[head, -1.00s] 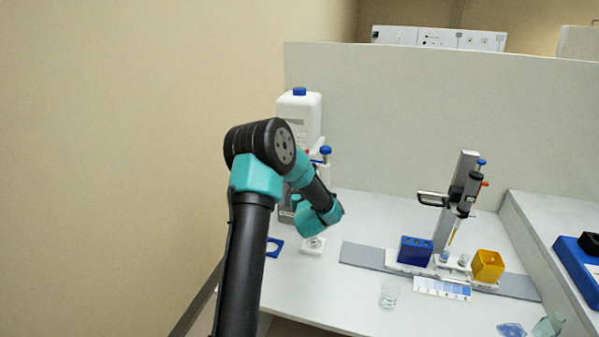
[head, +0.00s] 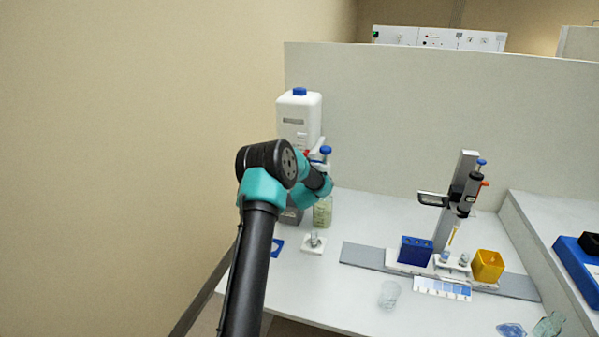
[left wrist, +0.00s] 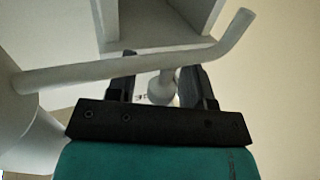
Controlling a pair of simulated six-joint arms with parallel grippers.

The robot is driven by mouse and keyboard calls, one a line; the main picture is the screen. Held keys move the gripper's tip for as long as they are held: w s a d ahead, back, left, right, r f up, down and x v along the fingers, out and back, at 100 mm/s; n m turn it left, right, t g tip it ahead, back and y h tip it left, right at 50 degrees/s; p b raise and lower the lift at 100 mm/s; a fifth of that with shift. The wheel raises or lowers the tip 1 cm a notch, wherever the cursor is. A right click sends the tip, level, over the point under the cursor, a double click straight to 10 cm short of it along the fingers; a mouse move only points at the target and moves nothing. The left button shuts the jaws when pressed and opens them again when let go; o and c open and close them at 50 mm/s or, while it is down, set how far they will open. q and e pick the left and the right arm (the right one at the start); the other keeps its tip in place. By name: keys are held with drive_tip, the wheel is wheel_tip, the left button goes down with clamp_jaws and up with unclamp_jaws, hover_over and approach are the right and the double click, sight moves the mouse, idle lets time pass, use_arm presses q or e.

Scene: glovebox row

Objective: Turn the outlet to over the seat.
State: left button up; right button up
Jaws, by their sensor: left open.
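The outlet shows in the left wrist view as a long pale tube (left wrist: 100,71) with a bent end at the upper right. It crosses the picture at my left gripper (left wrist: 160,82), whose two dark fingers are apart. I cannot tell whether the fingers touch the tube. In the head view the blue-topped dispenser (head: 325,150) sits on a greenish bottle (head: 322,215), partly behind my arm. A white square seat (head: 313,249) with a small clear vessel on it stands in front of that bottle. My left gripper's fingers are hidden by my arm there. My right gripper is not in view.
A tall white bottle with a blue cap (head: 299,103) stands close behind. A clear beaker (head: 389,294) is near the bench's front edge. To the right are a pipette stand (head: 450,200), a blue rack (head: 415,251) and a yellow box (head: 488,266). A wall is left.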

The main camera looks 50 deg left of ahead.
use_arm(q)
drive_tip(key=shift+a, duration=0.1)
clamp_jaws()
idle(0.5)
